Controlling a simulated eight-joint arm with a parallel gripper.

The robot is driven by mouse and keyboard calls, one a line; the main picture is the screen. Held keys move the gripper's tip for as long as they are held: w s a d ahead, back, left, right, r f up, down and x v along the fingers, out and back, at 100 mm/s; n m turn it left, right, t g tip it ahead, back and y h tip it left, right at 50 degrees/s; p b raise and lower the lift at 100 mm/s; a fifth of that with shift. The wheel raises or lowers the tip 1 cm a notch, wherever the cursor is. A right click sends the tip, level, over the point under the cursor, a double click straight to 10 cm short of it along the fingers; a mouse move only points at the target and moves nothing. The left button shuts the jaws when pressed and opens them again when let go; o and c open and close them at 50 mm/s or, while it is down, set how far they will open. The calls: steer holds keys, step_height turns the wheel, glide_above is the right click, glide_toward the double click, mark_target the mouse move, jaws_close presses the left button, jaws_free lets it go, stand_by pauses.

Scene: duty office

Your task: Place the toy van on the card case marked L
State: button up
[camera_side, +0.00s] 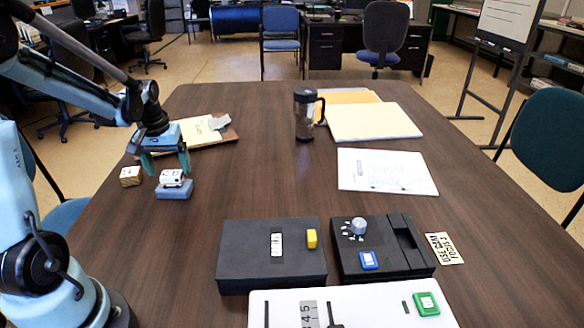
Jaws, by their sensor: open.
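The toy van (172,178) looks like a small white vehicle. It sits on a small blue-grey block (174,192) on the left side of the table. My gripper (168,166) is open, pointing down, with its teal fingers spread at or just above the van. I cannot tell whether the fingers touch it.
A small wooden block (130,176) stands just left of the van. A clipboard with papers (204,131) lies behind my gripper. A dark mug (305,115) and folders (374,121) stand farther back. Black boxes (235,262) and a white panel (375,309) fill the front. The table's middle is clear.

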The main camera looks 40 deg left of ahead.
mark_target(169, 178)
step_height(169, 178, up, 9)
steer(key=s+d+f+m+t+h, duration=0.1)
steer(key=d+m+t, duration=0.5)
steer(key=d, duration=1.7)
steer(key=m, duration=0.3)
steer(key=shift+s+d+f, duration=0.15)
steer(key=shift+s+d, duration=0.2)
steer(key=shift+d, duration=0.05)
